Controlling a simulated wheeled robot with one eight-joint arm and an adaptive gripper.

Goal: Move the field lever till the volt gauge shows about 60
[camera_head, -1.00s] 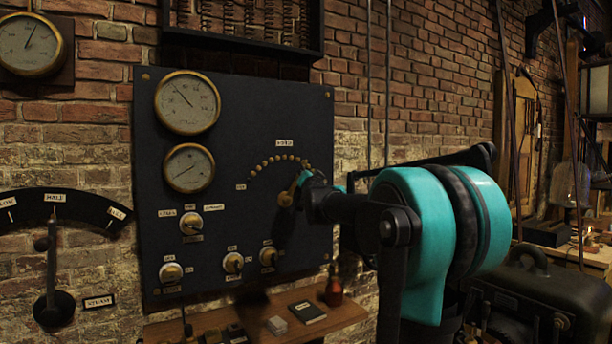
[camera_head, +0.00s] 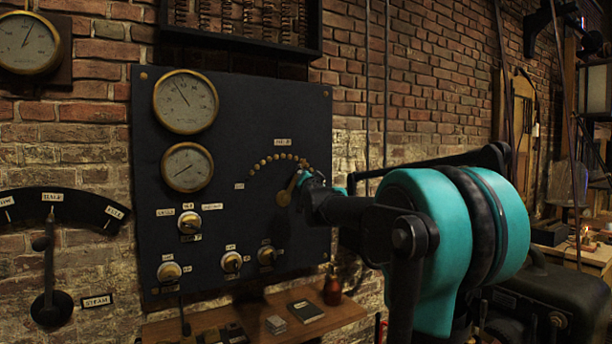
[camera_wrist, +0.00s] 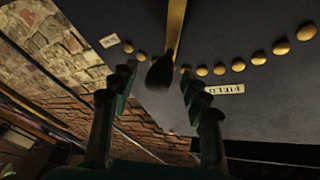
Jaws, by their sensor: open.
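The field lever is a brass arm (camera_head: 288,190) on the dark panel (camera_head: 240,120). Its dark knob (camera_wrist: 160,72) shows in the wrist view, between the fingers of my gripper (camera_wrist: 158,82). My gripper is open, with a finger on each side of the knob; I cannot tell whether either touches it. In the head view my gripper (camera_head: 306,181) is at the right end of the arc of brass studs (camera_head: 277,158). The upper gauge (camera_head: 185,101) has its needle up and slightly left. The lower gauge (camera_head: 187,167) is smaller. Which one is volts is too small to read.
Several knobs (camera_head: 232,262) sit low on the panel. A shelf (camera_head: 330,318) below holds small boxes (camera_head: 305,311) and a red-brown bottle (camera_head: 332,291). A steam lever (camera_head: 48,270) is at left. Brick wall surrounds the panel.

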